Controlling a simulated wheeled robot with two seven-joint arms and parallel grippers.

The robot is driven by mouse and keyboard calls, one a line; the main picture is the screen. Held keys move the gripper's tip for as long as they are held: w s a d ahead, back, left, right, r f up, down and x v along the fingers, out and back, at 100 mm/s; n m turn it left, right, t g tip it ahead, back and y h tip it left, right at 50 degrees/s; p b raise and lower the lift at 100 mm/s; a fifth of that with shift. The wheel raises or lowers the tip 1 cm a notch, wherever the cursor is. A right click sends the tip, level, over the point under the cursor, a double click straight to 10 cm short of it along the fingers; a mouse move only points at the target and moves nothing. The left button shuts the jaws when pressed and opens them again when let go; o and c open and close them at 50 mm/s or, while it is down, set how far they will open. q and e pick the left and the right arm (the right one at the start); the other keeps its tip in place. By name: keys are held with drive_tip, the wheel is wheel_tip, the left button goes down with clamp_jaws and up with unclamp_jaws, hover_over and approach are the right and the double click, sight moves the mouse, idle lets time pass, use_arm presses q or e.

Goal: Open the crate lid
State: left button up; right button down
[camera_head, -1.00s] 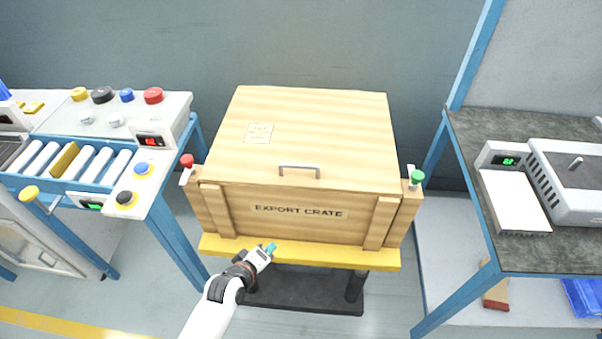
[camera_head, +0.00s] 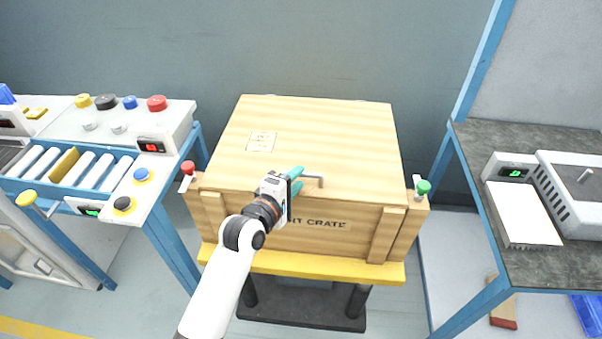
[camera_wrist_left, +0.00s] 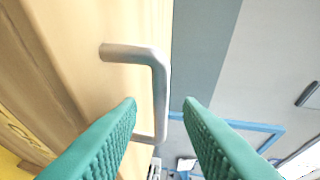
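The wooden export crate (camera_head: 362,222) stands on a yellow-edged stand with its lid (camera_head: 330,135) closed flat. A grey bar handle (camera_head: 316,180) sits at the lid's front edge, partly hidden behind my left gripper. My left gripper (camera_head: 299,180) is at the handle's left part with its teal fingers apart. In the left wrist view, the handle (camera_wrist_left: 160,95) shows just beyond and between the open fingertips (camera_wrist_left: 160,102), and I see no clear contact. My right gripper is in neither view.
A red-knobbed latch (camera_head: 187,168) and a green-knobbed latch (camera_head: 423,187) sit at the crate's front corners. A blue-framed roller bench (camera_head: 160,205) stands at left, and a dark-topped bench (camera_head: 485,150) at right.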

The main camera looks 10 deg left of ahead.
use_arm(q)
drive_tip(key=shift+x, duration=1.45)
drive_tip(key=shift+c, duration=0.4)
clamp_jaws()
